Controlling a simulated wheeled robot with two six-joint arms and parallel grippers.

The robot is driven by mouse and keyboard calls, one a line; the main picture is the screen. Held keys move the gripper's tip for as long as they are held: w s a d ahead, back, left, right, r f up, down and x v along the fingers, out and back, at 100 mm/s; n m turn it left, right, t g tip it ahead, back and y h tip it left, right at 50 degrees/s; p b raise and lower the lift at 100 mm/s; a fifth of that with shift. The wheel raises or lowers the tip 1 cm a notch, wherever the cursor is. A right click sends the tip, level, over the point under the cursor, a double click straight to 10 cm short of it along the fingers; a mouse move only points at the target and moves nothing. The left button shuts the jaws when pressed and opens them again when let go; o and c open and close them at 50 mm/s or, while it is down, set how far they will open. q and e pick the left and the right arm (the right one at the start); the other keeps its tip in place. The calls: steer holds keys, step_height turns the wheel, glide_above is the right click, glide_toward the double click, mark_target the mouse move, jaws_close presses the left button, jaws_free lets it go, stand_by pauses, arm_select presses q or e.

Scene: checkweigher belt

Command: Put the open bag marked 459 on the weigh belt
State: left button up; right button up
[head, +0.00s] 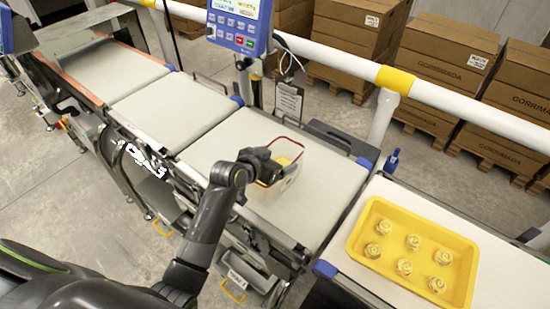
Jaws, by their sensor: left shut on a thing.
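A translucent open bag (281,184) with a red rim and something yellow inside is over the third pale belt section (225,140) from the left. I cannot read a number on it. My left gripper (271,165) is shut on the bag at its rim, on the left side. The gripper and forearm hide part of the bag. I cannot tell whether its base touches the belt. My right gripper is not in view. Two more pale belt sections, the middle one (172,108) and the far-left one (105,68), are empty.
A yellow tray (358,238) with several round pale yellow items sits on the right-hand belt (395,285). A blue display unit (238,25) stands behind the belts. A white rail (340,62) runs along the back, with stacked cartons (437,75) beyond.

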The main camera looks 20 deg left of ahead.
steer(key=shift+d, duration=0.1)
arm_select(q)
steer(key=o, duration=1)
steer(key=shift+f, duration=0.1)
steer(key=shift+o, duration=0.8)
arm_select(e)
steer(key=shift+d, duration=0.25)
arm_select(q)
steer(key=shift+r, duration=0.2)
steer(key=b+v, duration=0.1)
steer(key=v, duration=0.9)
steer(key=shift+s+a, duration=0.1)
steer(key=shift+s, duration=0.05)
steer(key=shift+v, duration=0.85)
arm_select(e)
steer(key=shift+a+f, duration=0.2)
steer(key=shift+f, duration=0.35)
